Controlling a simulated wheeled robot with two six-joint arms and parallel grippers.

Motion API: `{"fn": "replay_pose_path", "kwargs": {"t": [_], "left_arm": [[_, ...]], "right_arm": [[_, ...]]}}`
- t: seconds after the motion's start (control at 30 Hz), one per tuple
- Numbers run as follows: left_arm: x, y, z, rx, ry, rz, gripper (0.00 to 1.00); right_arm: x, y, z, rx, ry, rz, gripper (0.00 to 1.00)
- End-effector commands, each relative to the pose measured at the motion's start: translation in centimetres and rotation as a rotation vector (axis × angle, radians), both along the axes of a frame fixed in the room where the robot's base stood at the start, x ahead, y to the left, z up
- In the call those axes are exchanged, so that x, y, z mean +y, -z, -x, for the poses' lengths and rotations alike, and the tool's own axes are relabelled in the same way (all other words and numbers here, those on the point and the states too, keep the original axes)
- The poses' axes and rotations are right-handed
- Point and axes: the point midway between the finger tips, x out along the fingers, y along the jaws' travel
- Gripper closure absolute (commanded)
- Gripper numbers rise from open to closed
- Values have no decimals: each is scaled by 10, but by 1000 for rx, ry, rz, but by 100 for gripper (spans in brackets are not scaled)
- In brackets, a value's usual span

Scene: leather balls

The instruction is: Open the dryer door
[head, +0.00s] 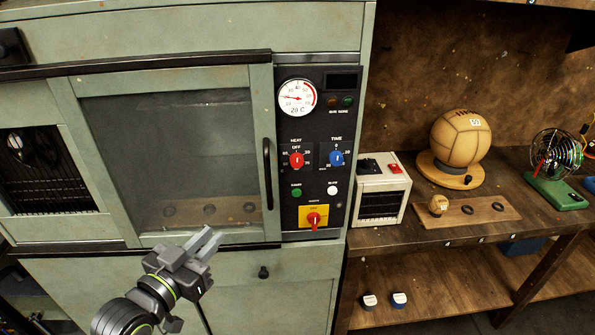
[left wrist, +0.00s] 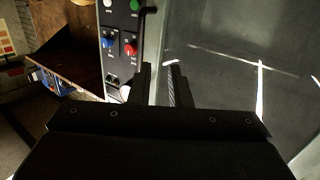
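The dryer is a pale green cabinet with a glass-fronted door (head: 262,110), which is shut in its frame in the head view. A black vertical bar handle (head: 267,173) is on the door's right edge. My left gripper (head: 209,241) is in front of the door's lower edge, left of and below the handle, and holds nothing. In the left wrist view its two dark fingers (left wrist: 160,84) stand apart, with the glass pane (left wrist: 235,55) and the panel beyond them. My right gripper is not in view.
A black control panel (head: 318,125) with a gauge and knobs is right of the door. A workbench (head: 395,238) at the right holds a small white oven (head: 393,190), a leather ball on a stand (head: 461,140) and a green-based fan (head: 556,160).

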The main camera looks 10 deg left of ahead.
Motion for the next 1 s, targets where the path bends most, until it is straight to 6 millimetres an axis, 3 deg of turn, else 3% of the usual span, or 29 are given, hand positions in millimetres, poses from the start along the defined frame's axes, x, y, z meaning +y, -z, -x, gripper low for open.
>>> {"fn": "replay_pose_path", "kwargs": {"t": [0.03, 0.1, 0.37, 0.63, 1.0], "left_arm": [[-5, -18, 6, -28, 18, -2, 83], [-10, -31, 12, -49, 34, -2, 83], [-16, -36, 9, -69, 48, -2, 83], [-23, -35, -13, -71, 47, -1, 83], [-42, -37, -71, -67, 46, 2, 83]], "right_arm": [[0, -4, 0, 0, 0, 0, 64], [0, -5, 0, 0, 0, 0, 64], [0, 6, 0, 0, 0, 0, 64], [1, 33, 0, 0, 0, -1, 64], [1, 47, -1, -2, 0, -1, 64]]}}
